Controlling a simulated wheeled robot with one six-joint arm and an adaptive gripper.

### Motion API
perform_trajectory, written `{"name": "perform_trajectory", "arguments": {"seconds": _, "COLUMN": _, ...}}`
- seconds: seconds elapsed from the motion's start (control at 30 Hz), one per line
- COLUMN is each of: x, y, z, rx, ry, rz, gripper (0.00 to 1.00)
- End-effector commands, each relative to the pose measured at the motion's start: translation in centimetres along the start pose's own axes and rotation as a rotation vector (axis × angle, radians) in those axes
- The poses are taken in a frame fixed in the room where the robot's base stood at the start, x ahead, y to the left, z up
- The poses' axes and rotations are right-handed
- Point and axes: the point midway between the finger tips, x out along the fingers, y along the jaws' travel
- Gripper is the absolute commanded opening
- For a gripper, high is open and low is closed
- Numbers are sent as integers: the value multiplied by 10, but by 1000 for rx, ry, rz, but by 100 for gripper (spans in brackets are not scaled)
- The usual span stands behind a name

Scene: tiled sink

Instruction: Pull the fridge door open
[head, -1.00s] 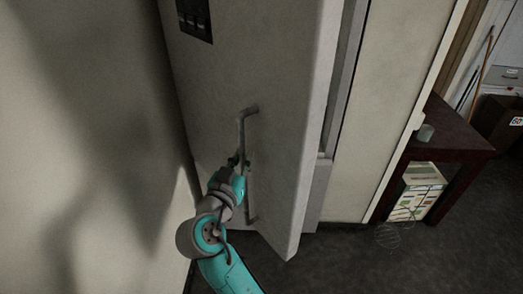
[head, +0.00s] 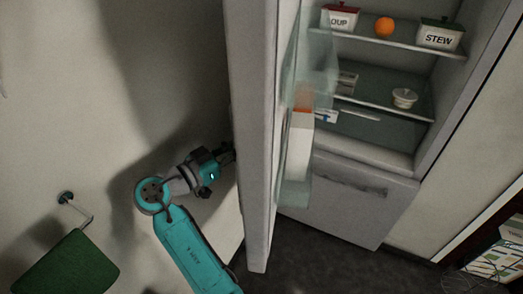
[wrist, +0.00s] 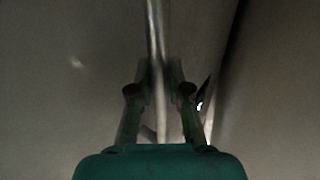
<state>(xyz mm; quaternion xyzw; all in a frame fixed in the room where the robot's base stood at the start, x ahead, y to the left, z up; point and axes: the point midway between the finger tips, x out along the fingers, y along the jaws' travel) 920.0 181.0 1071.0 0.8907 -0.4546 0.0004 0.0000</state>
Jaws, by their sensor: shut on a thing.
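The fridge door (head: 254,130) stands wide open, seen nearly edge-on in the head view, with clear shelves on its inner side. My gripper (head: 228,153) is at the door's outer face, on the left. In the wrist view, the door handle (wrist: 155,45) is a metal bar running down between the two fingers of my gripper (wrist: 160,85), which is shut on it. In the head view the door hides the handle. The fridge interior (head: 375,85) is exposed, with shelves to the right of the door.
Inside are a red-lidded soup box (head: 341,18), an orange (head: 384,27), a stew box (head: 440,35) and a small white lidded dish (head: 404,97). A wall (head: 110,90) stands close on the left, with a green towel (head: 72,268) hanging there. Dark floor (head: 315,255) lies clear below.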

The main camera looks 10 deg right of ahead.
Motion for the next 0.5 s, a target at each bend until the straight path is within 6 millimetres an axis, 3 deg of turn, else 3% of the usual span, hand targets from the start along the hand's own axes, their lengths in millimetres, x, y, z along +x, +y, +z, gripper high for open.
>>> {"name": "perform_trajectory", "arguments": {"seconds": 0.2, "x": -14, "y": -27, "z": 0, "rx": -1, "ry": -1, "rz": -2, "gripper": 0}}
{"name": "perform_trajectory", "arguments": {"seconds": 0.5, "x": -20, "y": -40, "z": 1, "rx": -2, "ry": -2, "rz": -1, "gripper": 0}}
